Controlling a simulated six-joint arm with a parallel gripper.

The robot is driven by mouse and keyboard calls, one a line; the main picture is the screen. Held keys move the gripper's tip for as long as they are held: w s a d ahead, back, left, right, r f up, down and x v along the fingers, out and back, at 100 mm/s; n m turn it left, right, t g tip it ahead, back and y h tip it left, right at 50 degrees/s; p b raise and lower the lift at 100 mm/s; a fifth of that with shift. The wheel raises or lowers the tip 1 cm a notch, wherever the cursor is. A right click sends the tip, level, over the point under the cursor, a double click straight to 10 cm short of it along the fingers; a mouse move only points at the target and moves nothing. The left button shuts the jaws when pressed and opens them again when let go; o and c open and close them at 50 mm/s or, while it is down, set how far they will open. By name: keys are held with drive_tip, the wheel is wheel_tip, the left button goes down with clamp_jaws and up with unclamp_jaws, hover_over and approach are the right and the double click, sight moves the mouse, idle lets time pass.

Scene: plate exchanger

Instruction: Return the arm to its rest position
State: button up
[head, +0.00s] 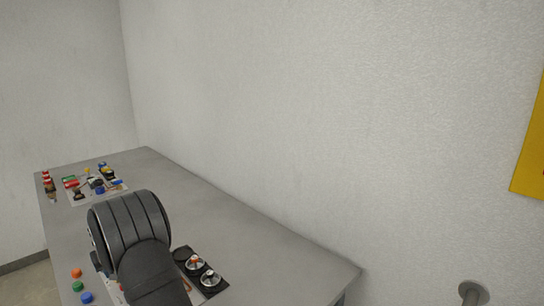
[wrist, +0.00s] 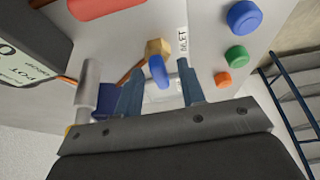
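My arm (head: 130,235) shows in the head view as dark rounded links over the near part of the grey table, hiding what lies behind them. My gripper (wrist: 160,76) is out of sight there. In the wrist view its two blue-grey fingers stand apart, with nothing gripped between them. A brass valve (wrist: 158,47) with a blue handle (wrist: 158,72) lies in line with the gap between the fingers, beside a label reading "INLET" (wrist: 183,40). I cannot tell how far the handle is from the fingers.
Blue (wrist: 244,17), green (wrist: 236,54) and orange (wrist: 222,79) buttons are right of the fingers. A dark box (wrist: 30,55) and a pale cylinder (wrist: 88,85) are left. The table (head: 215,212) has bare space along the wall; small coloured parts lie on a mat (head: 78,200) at its far end.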

drive_tip(key=shift+d+r+n, duration=0.1)
drive_tip(key=shift+r+n, duration=0.15)
drive_tip(key=shift+n, duration=0.05)
drive_tip(key=shift+r, duration=0.3)
drive_tip(key=d+v, duration=0.1)
drive_tip(key=v, duration=1.6)
drive_tip(key=shift+w+a+f+n+g+h, duration=0.3)
drive_tip(key=shift+w+a+f+n, duration=0.5)
drive_tip(key=shift+f, duration=0.8)
drive_tip(key=shift+w+a+f+n+g+h, duration=0.3)
drive_tip(key=shift+w+a+f+n, duration=0.2)
drive_tip(key=shift+a+f+n, duration=0.75)
drive_tip(key=shift+w+a+f+n+g+h, duration=0.35)
drive_tip(key=shift+w+f+n, duration=0.35)
drive_tip(key=shift+f, duration=1.2)
